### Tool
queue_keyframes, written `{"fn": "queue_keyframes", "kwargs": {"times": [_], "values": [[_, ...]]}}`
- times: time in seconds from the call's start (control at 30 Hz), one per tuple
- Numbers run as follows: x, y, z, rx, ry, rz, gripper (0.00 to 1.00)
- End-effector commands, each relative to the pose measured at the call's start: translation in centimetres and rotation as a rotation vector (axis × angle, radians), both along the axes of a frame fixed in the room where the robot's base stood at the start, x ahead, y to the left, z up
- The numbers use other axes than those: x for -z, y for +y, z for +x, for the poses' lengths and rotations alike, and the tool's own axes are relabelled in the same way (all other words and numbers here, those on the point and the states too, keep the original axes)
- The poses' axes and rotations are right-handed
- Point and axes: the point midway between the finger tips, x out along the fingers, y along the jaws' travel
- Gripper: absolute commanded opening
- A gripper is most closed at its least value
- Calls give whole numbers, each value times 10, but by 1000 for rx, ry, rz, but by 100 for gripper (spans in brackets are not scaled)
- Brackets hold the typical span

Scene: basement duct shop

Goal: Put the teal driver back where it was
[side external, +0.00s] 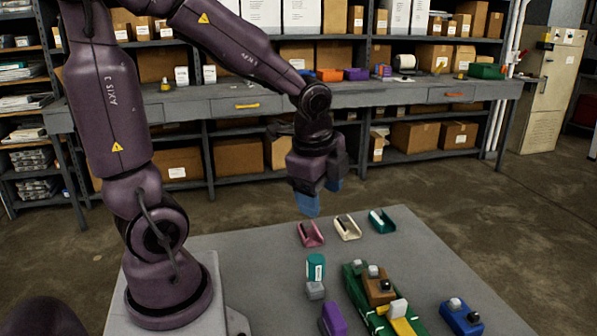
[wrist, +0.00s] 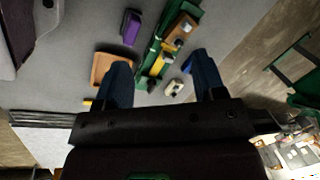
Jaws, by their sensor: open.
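A teal cylinder with a pale label, which looks like the teal driver (side external: 315,266), stands on the grey table beside a small grey block. I cannot pick it out surely in the wrist view. Three small open trough-shaped holders lie behind it: a pink one (side external: 311,234), a cream one (side external: 347,228) and a teal one (side external: 381,221). The teal holder is the rightmost. My gripper (side external: 319,197) is open, with nothing seen between its blue fingers, and hangs above the table's back edge, near the pink holder.
A long green tray (side external: 359,294) holds a brown block (side external: 378,288) and yellow and white pieces. Shelves and a bench (side external: 346,93) stand behind, across open floor.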

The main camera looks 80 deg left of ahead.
Motion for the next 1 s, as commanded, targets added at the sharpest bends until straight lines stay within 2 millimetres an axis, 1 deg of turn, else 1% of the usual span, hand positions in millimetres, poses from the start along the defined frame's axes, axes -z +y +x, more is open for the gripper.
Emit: {"fn": "queue_keyframes", "kwargs": {"times": [0.03,0.1,0.2,0.33,0.43,0.53,1.0], "values": [[-20,-13,-6,-113,-79,-16,64],[-41,-26,-17,-292,-171,-74,64],[-63,-43,-34,-510,-274,-187,64],[-79,-57,-51,-708,-344,-330,64],[-85,-63,-59,-792,-360,-398,64],[-87,-64,-62,-827,-364,-425,64],[-87,-64,-61,-830,-365,-425,64]]}}
